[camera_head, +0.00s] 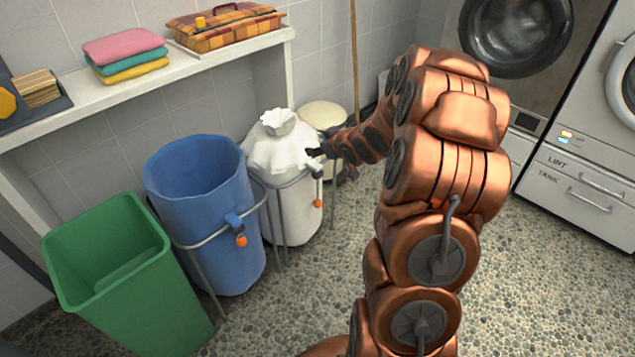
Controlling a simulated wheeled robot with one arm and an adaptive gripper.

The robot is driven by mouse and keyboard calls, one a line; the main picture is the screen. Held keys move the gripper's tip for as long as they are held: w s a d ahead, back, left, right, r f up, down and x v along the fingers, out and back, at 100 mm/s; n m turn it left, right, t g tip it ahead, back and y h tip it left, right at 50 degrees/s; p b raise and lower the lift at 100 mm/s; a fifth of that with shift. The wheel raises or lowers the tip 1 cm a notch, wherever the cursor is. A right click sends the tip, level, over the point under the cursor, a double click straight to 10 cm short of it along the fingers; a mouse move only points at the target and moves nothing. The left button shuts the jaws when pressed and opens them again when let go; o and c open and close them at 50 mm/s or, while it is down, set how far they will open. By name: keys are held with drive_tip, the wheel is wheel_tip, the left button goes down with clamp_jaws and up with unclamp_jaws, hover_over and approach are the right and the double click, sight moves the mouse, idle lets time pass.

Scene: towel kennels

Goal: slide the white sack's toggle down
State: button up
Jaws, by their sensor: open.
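The white sack (297,205) stands in a metal frame at the centre. Its gathered top (278,122) is bunched into a ruffled neck. A small pale toggle (315,168) sits at its front right rim, with a cord and an orange bead (318,203) hanging below. My gripper (314,153) is open, just above the toggle at the sack's right side. Its dark fingers are small here, and I cannot tell whether they touch the toggle or the sack.
A cream container (322,113) is behind the gripper. A shelf (160,80) holds folded towels (124,50). Pebbled floor is free at front right.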

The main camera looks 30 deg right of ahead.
sight(321, 175)
drive_tip(key=d+f+t+y+b, duration=0.1)
drive_tip(key=f+b, duration=0.2)
drive_tip(key=f, duration=0.2)
drive_tip(key=d+f+t+y+b, duration=0.1)
drive_tip(key=f+t+b, duration=0.1)
drive_tip(key=f+b, duration=0.2)
drive_tip(key=s+d+f+t+y+b, duration=0.1)
drive_tip(key=d+f+t+y+b, duration=0.1)
drive_tip(key=f+b, duration=0.2)
wheel_tip(321, 175, down, 2)
drive_tip(key=shift+f, duration=0.1)
drive_tip(key=shift+t, duration=0.7)
drive_tip(key=shift+f+b+x, duration=0.15)
drive_tip(key=shift+b+x, duration=0.6)
drive_tip(key=shift+x, duration=0.35)
drive_tip(key=shift+f+b+x, duration=0.2)
drive_tip(key=shift+b+x, duration=0.55)
drive_tip(key=shift+x, duration=0.4)
drive_tip(key=shift+f+b+x, duration=0.15)
drive_tip(key=shift+b+x, duration=0.6)
drive_tip(key=shift+x, duration=0.35)
drive_tip(key=shift+a, duration=0.15)
drive_tip(key=shift+c, duration=0.4)
clamp_jaws()
